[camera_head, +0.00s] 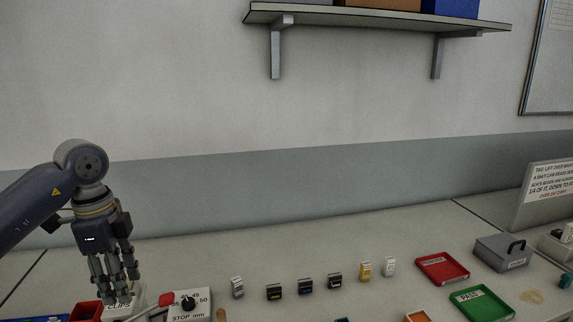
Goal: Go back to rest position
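My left gripper (117,288) hangs fingers-down at the left of the picture, above the bench's left part. Its fingers are spread apart and nothing shows between them. It is over and in front of a pale box labelled CLIPS (128,307), which the fingertips partly hide. I cannot tell whether they touch it. My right gripper is not in view.
A stop gauge (188,308) and red bin (86,312) stand near the gripper. Several small connectors (305,286) form a row mid-bench. A red tray (442,268), green tray (482,303) and grey case (502,253) lie right. A shelf (375,17) hangs above.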

